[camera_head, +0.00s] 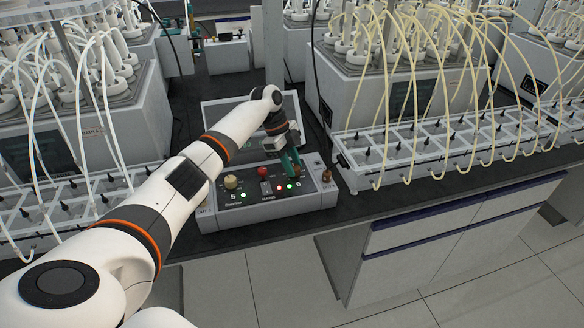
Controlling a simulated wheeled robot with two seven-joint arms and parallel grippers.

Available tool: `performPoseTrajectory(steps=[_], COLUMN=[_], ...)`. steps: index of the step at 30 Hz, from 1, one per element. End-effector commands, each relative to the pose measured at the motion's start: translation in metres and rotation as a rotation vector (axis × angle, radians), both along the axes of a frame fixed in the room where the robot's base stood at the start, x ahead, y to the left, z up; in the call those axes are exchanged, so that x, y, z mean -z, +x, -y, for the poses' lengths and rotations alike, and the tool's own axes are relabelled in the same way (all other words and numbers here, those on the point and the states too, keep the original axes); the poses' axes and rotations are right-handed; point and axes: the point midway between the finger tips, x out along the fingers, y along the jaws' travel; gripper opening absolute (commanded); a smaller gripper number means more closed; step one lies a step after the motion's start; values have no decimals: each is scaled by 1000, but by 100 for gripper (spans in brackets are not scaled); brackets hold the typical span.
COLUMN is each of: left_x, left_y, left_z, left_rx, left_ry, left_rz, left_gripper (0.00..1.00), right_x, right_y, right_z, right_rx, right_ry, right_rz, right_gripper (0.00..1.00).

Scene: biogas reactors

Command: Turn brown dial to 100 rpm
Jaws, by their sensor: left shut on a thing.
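A grey control box (262,207) sits near the front edge of the dark bench. A cream dial (231,182) is on its left and a red knob (262,171) is near its middle. My left arm reaches in from the left, and its green-tipped gripper (294,172) points down at the right part of the box. The gripper is shut on the brown dial (298,175), which the fingers mostly hide. The dial's setting cannot be read. My right gripper is not in view.
A flat panel or screen (222,108) stands behind the control box, partly hidden by my arm. Reactor units with pale tubes and white racks (440,150) fill the bench to the right, and more stand at the left. Drawers (420,232) are below the bench.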

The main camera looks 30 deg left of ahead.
Motion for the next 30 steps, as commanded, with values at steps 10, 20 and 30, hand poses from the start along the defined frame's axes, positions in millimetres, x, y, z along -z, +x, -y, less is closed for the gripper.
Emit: performPoseTrajectory(steps=[10,20,30], left_x=[0,0,-1], left_y=[0,0,0], left_z=[0,0,-1], left_rx=[36,35,35], left_ry=[1,1,1], left_rz=[1,1,0], left_gripper=[7,42,51], right_x=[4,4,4], right_y=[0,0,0], right_z=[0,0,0], right_rx=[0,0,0], right_ry=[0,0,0], right_rz=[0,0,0], right_gripper=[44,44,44])
